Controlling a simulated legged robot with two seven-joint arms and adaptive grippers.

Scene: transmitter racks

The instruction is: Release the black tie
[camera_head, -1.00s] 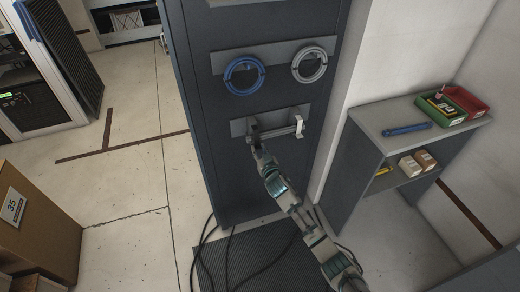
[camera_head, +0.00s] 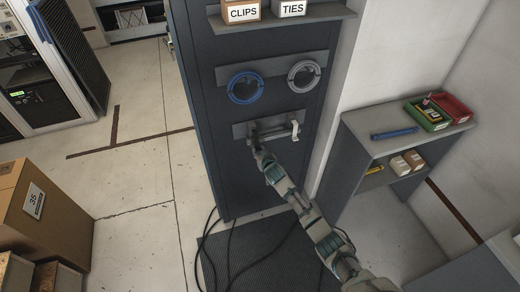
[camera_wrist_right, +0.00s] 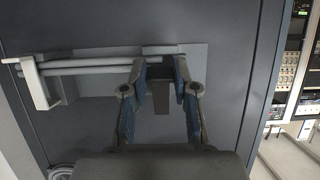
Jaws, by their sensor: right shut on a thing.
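My right gripper (camera_head: 254,143) is at the left end of a grey bar (camera_head: 275,132) on the dark rack panel. In the right wrist view the two fingers (camera_wrist_right: 161,88) stand on either side of a dark, narrow piece (camera_wrist_right: 161,98), which seems to be the black tie, and are shut on it. The bar (camera_wrist_right: 95,66) runs from there to a pale bracket (camera_wrist_right: 38,84). The rest of the tie cannot be made out. My left gripper is not in view.
A blue coil (camera_head: 245,88) and a grey coil (camera_head: 304,76) hang above the bar. Bins marked CLIPS (camera_head: 241,12) and TIES (camera_head: 292,8) stand on a shelf above. A side shelf (camera_head: 375,143) at right holds trays. Cables lie on the floor mat.

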